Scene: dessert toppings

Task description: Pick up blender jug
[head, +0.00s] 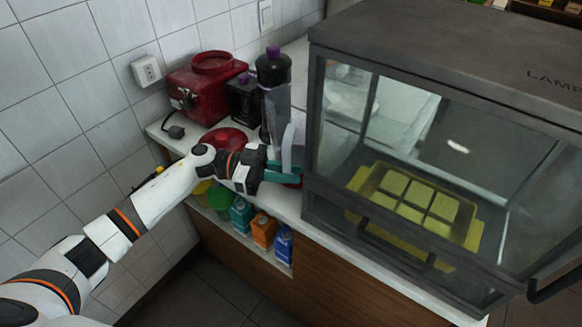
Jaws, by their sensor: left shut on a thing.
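My left gripper (284,172) reaches in from the left over the counter. Its teal fingers are shut on a pale, upright piece, which looks like the handle side of the blender jug (288,145). A bit of red shows low by the fingertips. The jug stands close to the left side of the glass case, and much of it is hidden by the fingers and the case. I cannot tell whether it touches the counter. My right gripper is not in view.
A dark bottle with a purple cap (273,67) stands just behind the jug. A red appliance (205,88) and a red round lid or bowl (225,139) are to the left. The glass case (440,70) with a yellow tray (470,236) blocks the right. Several cartons (263,231) sit on the shelf below.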

